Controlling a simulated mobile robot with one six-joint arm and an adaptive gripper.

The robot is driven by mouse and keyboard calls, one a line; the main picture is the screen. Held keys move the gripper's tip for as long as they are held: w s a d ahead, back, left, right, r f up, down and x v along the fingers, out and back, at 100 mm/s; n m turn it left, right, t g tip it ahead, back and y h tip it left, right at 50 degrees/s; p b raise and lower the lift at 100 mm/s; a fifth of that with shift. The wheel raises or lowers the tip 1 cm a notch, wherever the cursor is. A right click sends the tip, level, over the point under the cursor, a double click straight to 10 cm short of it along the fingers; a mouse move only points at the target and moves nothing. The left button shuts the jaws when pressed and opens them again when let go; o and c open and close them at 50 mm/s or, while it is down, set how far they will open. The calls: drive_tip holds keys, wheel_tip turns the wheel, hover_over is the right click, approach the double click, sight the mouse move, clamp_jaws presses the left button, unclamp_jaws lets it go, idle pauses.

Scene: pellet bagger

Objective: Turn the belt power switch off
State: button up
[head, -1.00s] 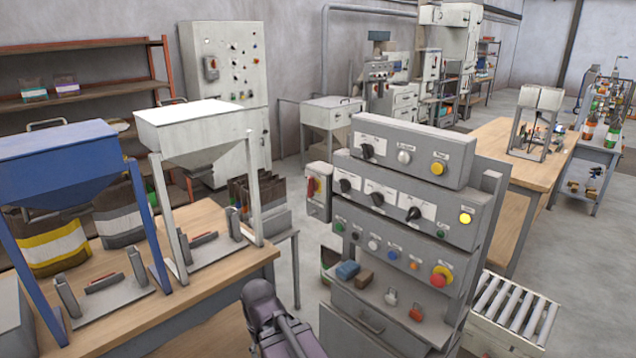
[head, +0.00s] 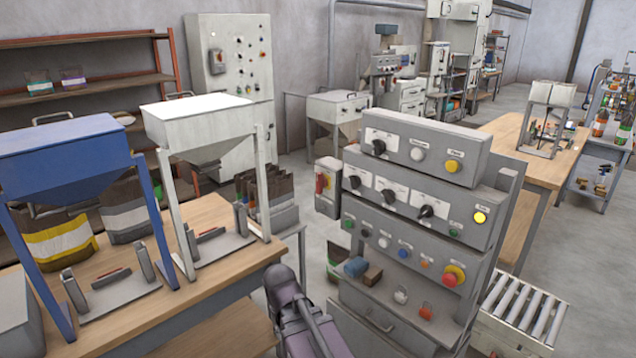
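The grey control console (head: 420,205) stands right of centre in the head view, with three stepped panels of knobs, buttons and lamps. Black selector knobs (head: 354,182) sit on the middle panel, and another black knob (head: 379,147) is on the top panel. The labels are too small to read, so I cannot tell which control is the belt power switch. Part of my arm shows at the bottom centre, in front of the console's left side. My gripper is not in view.
A wooden bench (head: 215,212) with blue (head: 70,150) and white (head: 205,125) hopper stands is on the left. A roller conveyor (head: 525,310) lies right of the console. Bare floor shows behind the console.

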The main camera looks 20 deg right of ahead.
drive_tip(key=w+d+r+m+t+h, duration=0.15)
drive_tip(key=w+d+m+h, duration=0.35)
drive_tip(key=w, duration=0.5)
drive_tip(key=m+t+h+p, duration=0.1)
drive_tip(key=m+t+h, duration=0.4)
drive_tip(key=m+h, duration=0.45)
approach(317, 182)
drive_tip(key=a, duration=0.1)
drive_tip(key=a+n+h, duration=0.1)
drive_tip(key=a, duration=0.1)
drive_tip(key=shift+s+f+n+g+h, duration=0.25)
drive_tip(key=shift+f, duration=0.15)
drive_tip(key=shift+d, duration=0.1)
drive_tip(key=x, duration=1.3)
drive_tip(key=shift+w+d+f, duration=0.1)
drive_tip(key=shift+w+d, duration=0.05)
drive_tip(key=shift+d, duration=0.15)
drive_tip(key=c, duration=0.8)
